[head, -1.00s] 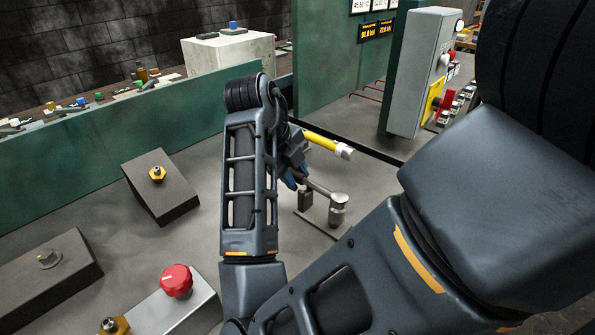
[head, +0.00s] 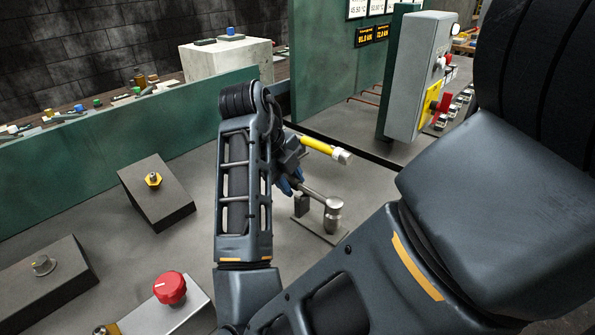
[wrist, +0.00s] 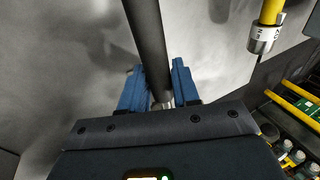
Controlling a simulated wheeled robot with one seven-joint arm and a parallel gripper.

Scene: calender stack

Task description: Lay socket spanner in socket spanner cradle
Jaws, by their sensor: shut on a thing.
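The socket spanner (head: 318,197) is a grey bar with a thick round socket head at its right end. My gripper (head: 290,184) has blue fingers and is shut on the spanner's bar. In the wrist view, a dark bar of the spanner (wrist: 148,40) runs between the two blue fingers (wrist: 160,92). The cradle (head: 318,231) is a thin plate with a dark upright block, standing below the spanner. The socket head is over the plate's right part. I cannot tell whether the spanner touches the cradle. My arm and gripper hide the bar's far end.
A yellow bar with a silver end (head: 325,149) sticks out just above the spanner. A grey control box (head: 412,80) stands at the back right. A red knob (head: 170,288) and dark sloped blocks (head: 157,195) are at left. A green wall (head: 120,130) runs behind.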

